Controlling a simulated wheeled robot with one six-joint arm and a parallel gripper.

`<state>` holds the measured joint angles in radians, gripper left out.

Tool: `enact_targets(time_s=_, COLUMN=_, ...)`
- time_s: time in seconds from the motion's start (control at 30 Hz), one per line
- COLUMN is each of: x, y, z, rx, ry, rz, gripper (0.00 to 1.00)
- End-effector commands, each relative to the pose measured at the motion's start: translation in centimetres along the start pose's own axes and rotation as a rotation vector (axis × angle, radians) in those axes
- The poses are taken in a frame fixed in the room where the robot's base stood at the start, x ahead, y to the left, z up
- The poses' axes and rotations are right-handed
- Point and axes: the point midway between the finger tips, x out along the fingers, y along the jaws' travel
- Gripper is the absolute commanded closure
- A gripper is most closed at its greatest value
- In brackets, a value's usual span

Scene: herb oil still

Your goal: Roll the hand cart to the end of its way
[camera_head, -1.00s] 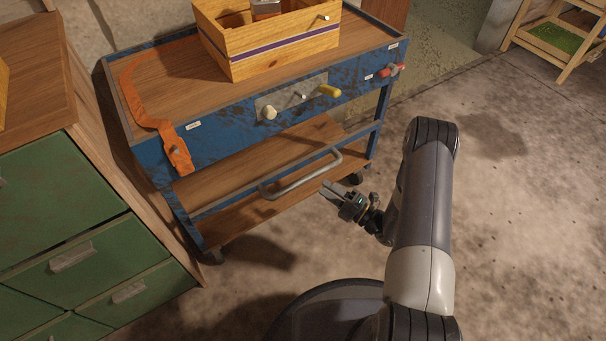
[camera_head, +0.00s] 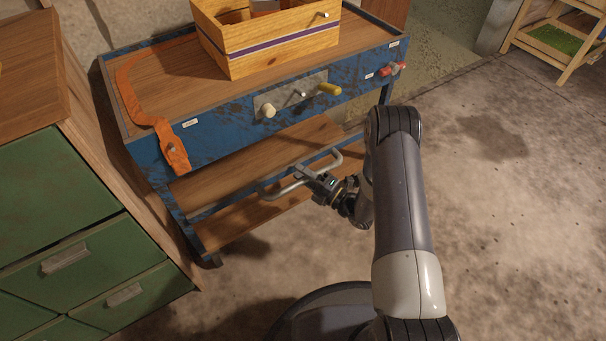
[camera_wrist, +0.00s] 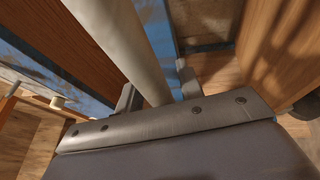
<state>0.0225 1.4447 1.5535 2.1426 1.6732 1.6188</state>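The hand cart is a blue, worn metal cart with wooden shelves (camera_head: 200,187). Its grey bar handle (camera_head: 290,187) juts from the near side at lower-shelf height. My gripper (camera_head: 308,173) is at the middle of this handle. In the wrist view the handle (camera_wrist: 122,45) runs between the two fingers of my gripper (camera_wrist: 160,92). The fingers stand apart around the bar, with a narrow gap on the right side, so they look open. The fingertips' far ends are partly hidden.
A green drawer cabinet (camera_head: 60,200) stands close to the cart's left side. A wooden crate (camera_head: 280,45), an orange strap (camera_head: 140,85) and several knobs are on the cart. A wooden rack (camera_head: 555,40) stands at the back right. The floor (camera_head: 510,210) at the right is clear.

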Motion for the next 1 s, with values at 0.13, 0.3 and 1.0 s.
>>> enact_targets(time_s=0.13, x=-0.02, y=0.00, z=0.00, rx=0.000, ry=0.000, rz=0.000, gripper=0.77)
enact_targets(time_s=0.3, x=-0.03, y=-0.01, z=0.00, rx=0.000, ry=0.000, rz=0.000, gripper=0.90)
enact_targets(time_s=1.0, x=-0.22, y=-0.10, z=0.44, rx=-0.001, ry=-0.001, rz=-0.001, gripper=1.00)
